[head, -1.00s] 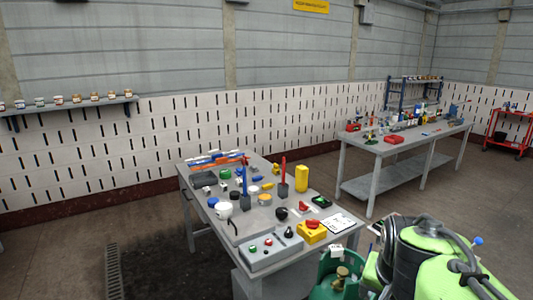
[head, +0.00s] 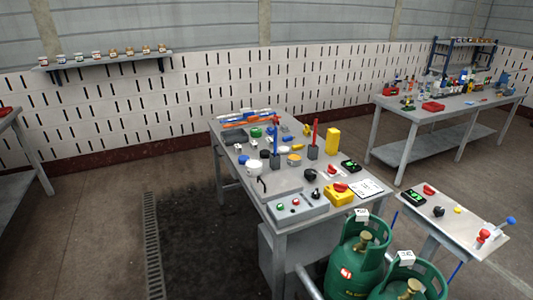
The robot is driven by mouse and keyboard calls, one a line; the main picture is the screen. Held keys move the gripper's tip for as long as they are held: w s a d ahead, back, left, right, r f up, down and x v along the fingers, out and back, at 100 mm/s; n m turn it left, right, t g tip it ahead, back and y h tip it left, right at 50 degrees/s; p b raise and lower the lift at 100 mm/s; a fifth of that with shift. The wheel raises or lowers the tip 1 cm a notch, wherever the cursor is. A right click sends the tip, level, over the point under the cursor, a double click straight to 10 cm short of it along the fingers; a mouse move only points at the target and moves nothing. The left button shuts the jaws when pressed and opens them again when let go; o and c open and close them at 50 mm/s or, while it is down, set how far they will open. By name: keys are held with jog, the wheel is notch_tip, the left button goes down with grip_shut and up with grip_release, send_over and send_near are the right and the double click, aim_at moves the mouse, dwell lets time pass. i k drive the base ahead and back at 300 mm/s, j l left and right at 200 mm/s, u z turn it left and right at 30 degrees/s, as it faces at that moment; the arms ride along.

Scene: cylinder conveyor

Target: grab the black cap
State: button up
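Two dark round items could be the black cap. Another black rounded piece (head: 438,211) lies on the small side table (head: 455,232) at the right. Both are small, and I cannot tell which is the cap. A small black knob also stands near the control box. My gripper is not in view.
Around the first black piece stand a yellow container (head: 333,140), a yellow box with a red button (head: 339,195) and a grey control box (head: 296,207). Green gas cylinders (head: 360,252) stand at the bench's near right. Floor is open on the left.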

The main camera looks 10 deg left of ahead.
aim_at(264, 154)
jog(key=j, duration=0.65)
jog(key=i+j, duration=0.15)
jog(key=j, duration=0.25)
jog(key=i+j, duration=0.15)
jog(key=j, duration=0.25)
jog(key=i+j, duration=0.1)
jog(key=j, duration=0.3)
jog(key=i+j+u, duration=0.1)
jog(key=j, duration=0.25)
jog(key=i+j, duration=0.45)
jog(key=i, duration=0.15)
jog(key=i+j, duration=0.45)
jog(key=i, duration=0.2)
jog(key=i+j, duration=0.45)
jog(key=i, duration=0.15)
jog(key=i+j+u, duration=0.1)
jog(key=i, duration=0.7)
jog(key=i+l+z, duration=0.1)
jog(key=i+l, duration=0.15)
jog(key=l, duration=0.1)
